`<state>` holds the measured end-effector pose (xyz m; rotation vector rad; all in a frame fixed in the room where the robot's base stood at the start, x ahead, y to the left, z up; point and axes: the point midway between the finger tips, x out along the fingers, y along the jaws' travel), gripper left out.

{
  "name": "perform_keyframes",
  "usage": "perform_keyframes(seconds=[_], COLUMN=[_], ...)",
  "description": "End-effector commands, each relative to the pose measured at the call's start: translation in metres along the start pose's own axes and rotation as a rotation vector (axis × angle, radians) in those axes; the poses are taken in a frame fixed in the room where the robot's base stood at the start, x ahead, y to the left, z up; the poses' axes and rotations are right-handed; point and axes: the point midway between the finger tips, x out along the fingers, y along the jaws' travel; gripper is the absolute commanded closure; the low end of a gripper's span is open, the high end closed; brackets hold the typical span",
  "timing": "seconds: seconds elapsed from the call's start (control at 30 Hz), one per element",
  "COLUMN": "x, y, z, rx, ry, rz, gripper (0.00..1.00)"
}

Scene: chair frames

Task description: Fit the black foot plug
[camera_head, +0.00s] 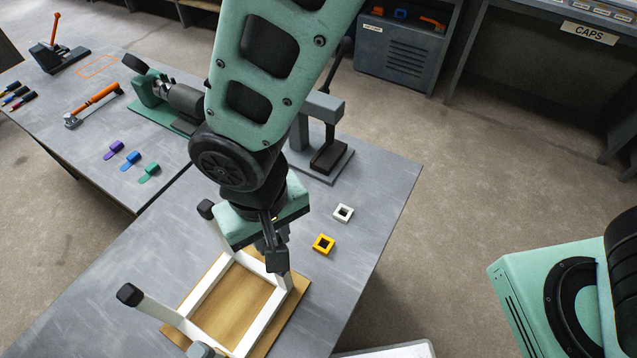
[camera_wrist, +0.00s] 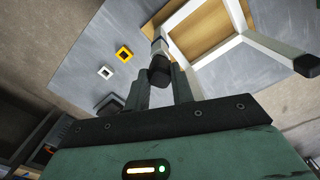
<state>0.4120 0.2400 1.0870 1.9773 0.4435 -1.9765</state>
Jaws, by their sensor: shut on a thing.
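A white chair frame (camera_head: 252,334) lies with its legs pointing up on a wooden board (camera_head: 232,302). My gripper (camera_head: 275,262) is over the frame's right corner, pointing down. In the wrist view my gripper (camera_wrist: 161,88) is shut on a black foot plug (camera_wrist: 160,71), which is between the two fingers. The plug lines up with the tip of a white leg (camera_wrist: 159,46) and appears to meet it; how far it is on cannot be told. Two other legs bear dark feet, one at the far left (camera_head: 207,209) and one at the near left (camera_head: 130,294).
A yellow square ring (camera_head: 324,244) and a white one (camera_head: 343,212) lie right of the frame. A grey press-like fixture (camera_head: 322,160) stands behind. Purple, blue and green clips (camera_head: 132,157) lie on the left table. The table's right side is mostly clear.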

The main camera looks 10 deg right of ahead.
Motion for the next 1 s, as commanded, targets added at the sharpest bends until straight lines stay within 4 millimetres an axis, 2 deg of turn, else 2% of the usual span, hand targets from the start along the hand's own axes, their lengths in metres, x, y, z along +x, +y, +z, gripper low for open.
perform_keyframes(seconds=[0.57, 1.0], x=[0.000, 0.011], y=[0.000, 0.000], z=[0.000, 0.000], rx=[0.000, 0.000], ry=[0.000, 0.000], rz=[0.000, 0.000], gripper=[0.99, 0.99])
